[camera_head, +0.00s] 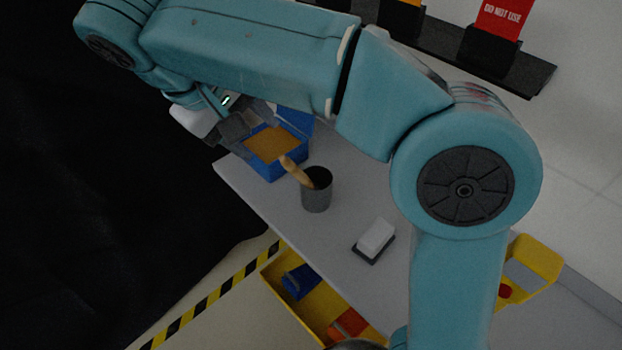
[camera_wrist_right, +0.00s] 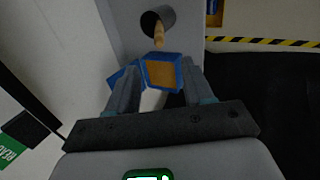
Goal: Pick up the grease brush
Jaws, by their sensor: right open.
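The grease brush shows as a tan wooden handle (camera_head: 295,170) leaning out of a dark grey cup (camera_head: 316,196) on the grey cart top; its lower end is hidden in the cup. In the right wrist view the handle (camera_wrist_right: 159,36) and cup (camera_wrist_right: 152,23) are at the top, beyond the fingertips. My right gripper (camera_head: 248,124) is beside the blue box in the head view, left of and apart from the brush. In the wrist view its fingers (camera_wrist_right: 158,68) are spread with nothing gripped. My left gripper is not in view.
A blue box (camera_head: 268,170) with brown contents stands close to my right gripper; it shows between the fingers in the wrist view (camera_wrist_right: 163,88). A white block on a dark base (camera_head: 375,240) lies right of the cup. A yellow tray (camera_head: 273,273) holds blue and orange things.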

